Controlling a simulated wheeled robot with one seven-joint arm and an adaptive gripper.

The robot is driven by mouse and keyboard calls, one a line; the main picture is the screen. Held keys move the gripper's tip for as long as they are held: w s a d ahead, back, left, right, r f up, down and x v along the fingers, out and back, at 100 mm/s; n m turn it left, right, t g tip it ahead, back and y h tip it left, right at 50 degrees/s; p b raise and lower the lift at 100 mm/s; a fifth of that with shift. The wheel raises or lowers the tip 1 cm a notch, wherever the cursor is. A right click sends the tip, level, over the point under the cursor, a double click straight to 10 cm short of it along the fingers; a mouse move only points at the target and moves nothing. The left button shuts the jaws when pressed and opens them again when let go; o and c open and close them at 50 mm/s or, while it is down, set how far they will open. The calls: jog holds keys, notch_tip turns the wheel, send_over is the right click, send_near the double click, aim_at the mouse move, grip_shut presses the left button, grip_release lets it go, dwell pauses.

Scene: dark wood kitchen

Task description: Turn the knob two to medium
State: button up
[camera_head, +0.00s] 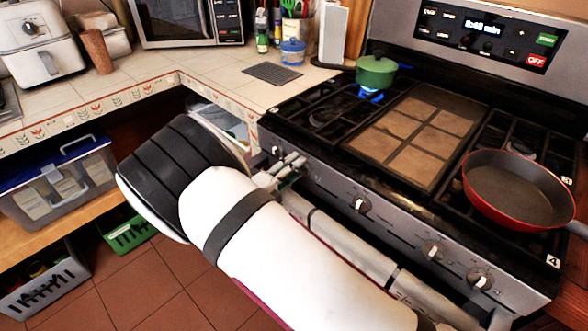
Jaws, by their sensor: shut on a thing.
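The stove's front panel (325,190) carries a row of knobs, running from the left end to the lower right. My gripper (288,165) is at the left end of this panel, partly hidden behind my white and black arm. It is shut on a knob there, and the knob itself is mostly covered, so its pointer and setting cannot be read. The other knobs are the middle knob (361,204), a knob further right (432,249) and the rightmost knob (480,280), all apart from my gripper. A blue flame (371,96) burns at the back left burner.
A green pot (376,72) stands over the flame. A red pan (518,190) sits on the right front burner, beside a "4" label. The oven handle (345,240) runs below the knobs, close to my arm. A tiled counter (215,65) lies to the left.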

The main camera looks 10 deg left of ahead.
jog(key=shift+a+f, duration=0.1)
jog(key=shift+f, duration=0.1)
jog(key=o, duration=1.2)
jog(key=shift+s+r, duration=0.1)
jog(key=v, duration=1.2)
